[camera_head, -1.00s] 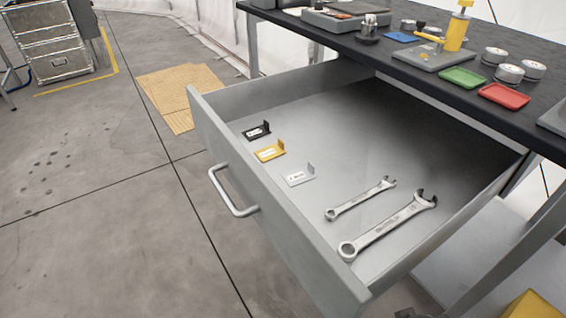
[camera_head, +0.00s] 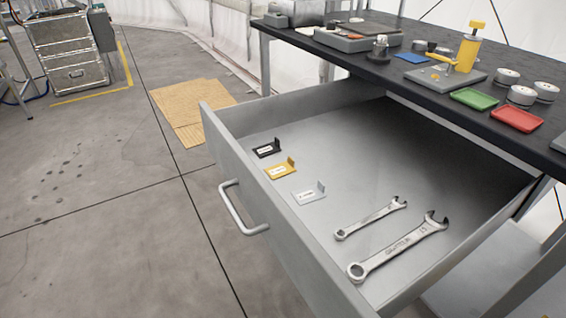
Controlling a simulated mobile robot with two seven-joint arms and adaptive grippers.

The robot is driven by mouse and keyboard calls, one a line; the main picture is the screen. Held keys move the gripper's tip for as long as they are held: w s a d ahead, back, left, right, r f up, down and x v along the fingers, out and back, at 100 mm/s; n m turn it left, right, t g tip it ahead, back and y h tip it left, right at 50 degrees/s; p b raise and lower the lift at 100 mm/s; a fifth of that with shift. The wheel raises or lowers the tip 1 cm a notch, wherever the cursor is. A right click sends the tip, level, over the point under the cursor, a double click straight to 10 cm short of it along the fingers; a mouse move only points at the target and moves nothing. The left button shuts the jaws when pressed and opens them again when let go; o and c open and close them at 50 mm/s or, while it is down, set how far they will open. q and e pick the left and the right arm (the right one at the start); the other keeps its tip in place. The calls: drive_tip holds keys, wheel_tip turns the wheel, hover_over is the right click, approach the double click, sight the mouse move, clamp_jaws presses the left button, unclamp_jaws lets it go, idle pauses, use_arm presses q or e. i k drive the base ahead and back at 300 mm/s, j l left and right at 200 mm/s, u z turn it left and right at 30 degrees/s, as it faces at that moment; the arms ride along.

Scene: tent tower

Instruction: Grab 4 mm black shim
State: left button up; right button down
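The black shim (camera_head: 266,150) lies in the open drawer (camera_head: 340,130), near the drawer's left front corner. It is a small L-shaped piece with a white label and an upright tab; its thickness marking is too small to read. A yellow shim (camera_head: 281,171) and a silver shim (camera_head: 309,195) of similar shape lie in a row beside it, toward the lower right. Neither of my grippers shows in the head view.
Two wrenches, a smaller one (camera_head: 371,219) and a larger one (camera_head: 398,248), lie in the drawer's right part. The drawer handle (camera_head: 240,208) sticks out in front. The black worktop (camera_head: 450,75) overhangs the drawer's back. Open floor (camera_head: 100,220) lies left.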

sight(271, 149)
drive_tip(key=i+j+z, duration=0.25)
drive_tip(key=z, duration=0.2)
drive_tip(key=i+j+z, duration=0.25)
drive_tip(key=j+z, duration=0.25)
drive_tip(key=i+j+z, duration=0.2)
drive_tip(key=j+z, duration=0.6)
drive_tip(key=z, duration=0.15)
drive_tip(key=j+z, duration=0.9)
drive_tip(key=j, duration=0.15)
drive_tip(key=k+j+z, duration=0.2)
drive_tip(key=j+z, duration=0.3)
drive_tip(key=k+j+z, duration=0.25)
drive_tip(key=z, duration=0.2)
drive_tip(key=j, duration=0.1)
